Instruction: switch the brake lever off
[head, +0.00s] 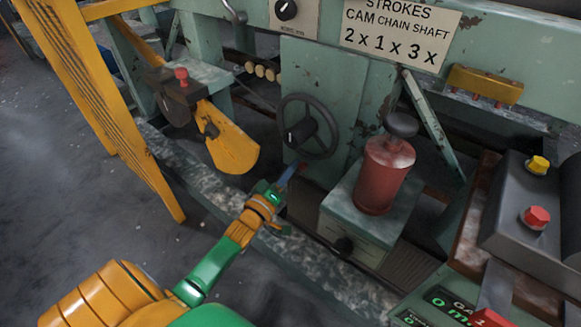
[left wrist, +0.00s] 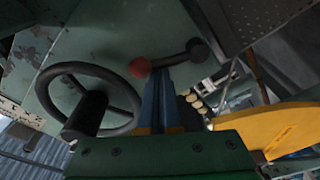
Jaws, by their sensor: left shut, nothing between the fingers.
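A dark lever with a red ball knob (left wrist: 140,67) shows in the left wrist view, likely the brake lever. Its shaft (left wrist: 175,59) runs right to a dark round pivot (left wrist: 198,50). In the head view I cannot clearly make it out near my fingertips. My left gripper (head: 289,172) is in front of the machine, just below the handwheel. Its blue fingers (left wrist: 162,76) are shut and empty. Their tips appear close to the shaft, just right of the knob; whether they touch it I cannot tell. My right gripper is not in view.
A dark handwheel (head: 322,112) is beside the fingers; it also shows in the left wrist view (left wrist: 45,98). A yellow pedal-like part (head: 232,148) stands left. A red cylinder (head: 382,175) on a green box stands right. A button console (head: 520,215) is far right.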

